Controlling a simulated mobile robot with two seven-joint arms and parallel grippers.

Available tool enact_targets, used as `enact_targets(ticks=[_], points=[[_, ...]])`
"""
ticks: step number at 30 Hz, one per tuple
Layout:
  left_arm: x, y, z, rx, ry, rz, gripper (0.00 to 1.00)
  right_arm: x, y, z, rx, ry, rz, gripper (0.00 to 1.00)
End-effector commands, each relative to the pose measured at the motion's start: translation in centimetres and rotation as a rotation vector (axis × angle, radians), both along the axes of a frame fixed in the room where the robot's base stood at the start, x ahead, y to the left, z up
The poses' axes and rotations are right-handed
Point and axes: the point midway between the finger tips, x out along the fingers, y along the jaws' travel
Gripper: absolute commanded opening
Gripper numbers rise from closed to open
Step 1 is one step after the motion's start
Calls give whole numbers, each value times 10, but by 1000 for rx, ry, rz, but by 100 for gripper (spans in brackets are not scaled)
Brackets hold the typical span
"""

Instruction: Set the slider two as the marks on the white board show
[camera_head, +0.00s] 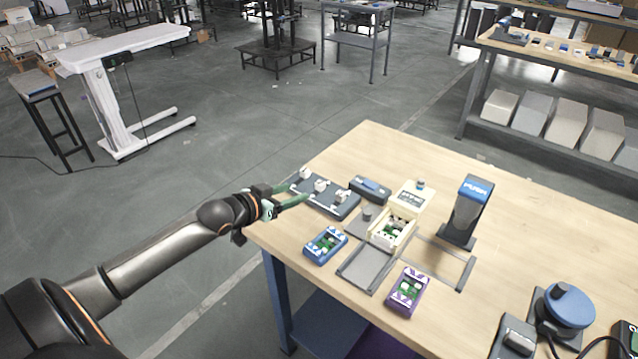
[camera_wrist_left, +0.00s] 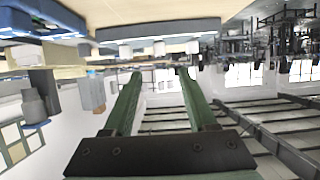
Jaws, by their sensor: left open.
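A dark grey slider panel (camera_head: 330,203) with several pale knobs lies at the left edge of the table. Its white knobs, one of them the middle knob (camera_head: 320,185), stand up from its top. I cannot tell which one is slider two. My left gripper (camera_head: 298,191) is beside the panel's left edge, with its green fingers apart and empty. In the left wrist view the open fingers (camera_wrist_left: 158,74) point towards a grey panel edge (camera_wrist_left: 158,29) with small pale knobs (camera_wrist_left: 159,48). I cannot make out a white board with marks. My right gripper is out of view.
Close to the panel are a dark blue-grey device (camera_head: 370,188), a cream box (camera_head: 392,232), a blue tray (camera_head: 325,244) and a purple tray (camera_head: 407,291). A blue-topped stand (camera_head: 467,211) is farther right. The wooden table (camera_head: 375,145) is clear at the back.

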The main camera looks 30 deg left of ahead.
Motion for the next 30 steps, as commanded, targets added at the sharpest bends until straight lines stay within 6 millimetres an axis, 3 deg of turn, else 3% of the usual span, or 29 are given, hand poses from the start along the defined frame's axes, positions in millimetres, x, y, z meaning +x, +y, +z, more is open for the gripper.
enact_targets(ticks=[18, 30], points=[[81, -6, -33, -1, -3, 1, 57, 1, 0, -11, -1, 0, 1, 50], [99, -8, -41, 0, -1, -1, 57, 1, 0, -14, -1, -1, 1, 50]])
